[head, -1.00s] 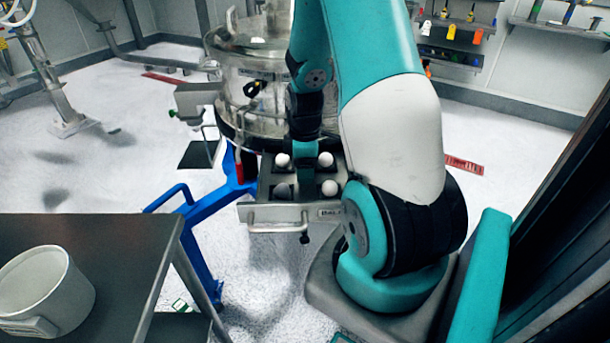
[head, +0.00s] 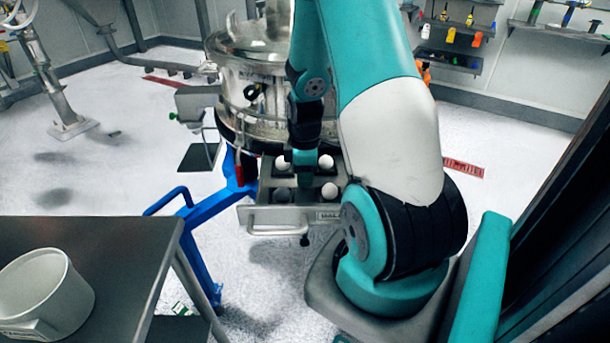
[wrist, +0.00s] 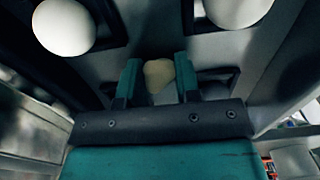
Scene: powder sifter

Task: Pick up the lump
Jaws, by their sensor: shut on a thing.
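The lump (wrist: 158,73) is small, pale yellowish and rounded. It sits between the two teal fingers of my gripper (wrist: 160,82) in the wrist view, and the fingers are shut on it. In the head view my gripper reaches down into the open drawer-like tray (head: 265,214), among white balls. The lump is hidden there behind my gripper. Whether the lump still touches the tray floor cannot be told.
White balls sit in the tray's dark recesses, one at front right (head: 329,190) and one at left in the wrist view (wrist: 65,25). The steel sifter vessel (head: 235,90) stands behind the tray.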

